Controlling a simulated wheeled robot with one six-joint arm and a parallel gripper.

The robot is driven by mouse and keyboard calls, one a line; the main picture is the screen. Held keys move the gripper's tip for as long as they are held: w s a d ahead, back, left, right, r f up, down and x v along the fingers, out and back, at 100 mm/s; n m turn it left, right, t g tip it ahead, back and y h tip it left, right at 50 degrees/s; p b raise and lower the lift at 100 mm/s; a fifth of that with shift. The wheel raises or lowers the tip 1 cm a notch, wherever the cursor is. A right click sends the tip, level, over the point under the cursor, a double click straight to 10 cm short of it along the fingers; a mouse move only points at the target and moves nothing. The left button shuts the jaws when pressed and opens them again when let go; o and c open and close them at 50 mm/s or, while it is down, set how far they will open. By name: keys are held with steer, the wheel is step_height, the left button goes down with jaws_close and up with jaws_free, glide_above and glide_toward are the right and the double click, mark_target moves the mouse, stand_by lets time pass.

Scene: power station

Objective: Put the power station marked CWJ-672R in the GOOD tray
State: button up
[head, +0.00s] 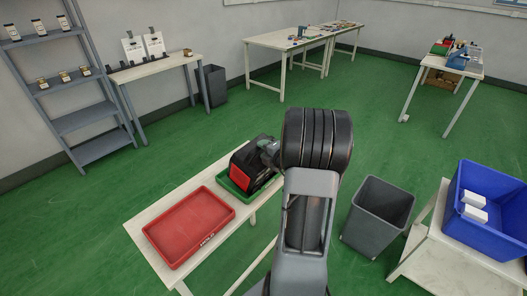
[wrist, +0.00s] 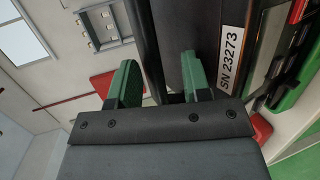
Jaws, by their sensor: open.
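A black power station with a red end face (head: 243,178) sits in the green tray (head: 226,184) on the pale bench. In the wrist view its dark body (wrist: 205,40) fills the middle and carries a white label reading SN 23273. The CWJ-672R marking is not visible. My gripper (head: 268,152) is at the top of the station, partly hidden by my arm. In the wrist view the green fingers of my gripper (wrist: 160,80) stand apart, with a black bar, apparently the handle, between them. I cannot read the green tray's lettering.
An empty red tray (head: 190,226) with small white lettering lies on the bench left of the green tray. A grey bin (head: 378,215) stands to the right. A blue crate (head: 490,208) holding white boxes is at far right. Shelves (head: 85,120) stand at the left.

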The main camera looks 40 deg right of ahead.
steer(key=shift+o, duration=1.3)
steer(key=p+v, duration=0.1)
steer(key=v, duration=1.2)
steer(key=shift+s, duration=0.4)
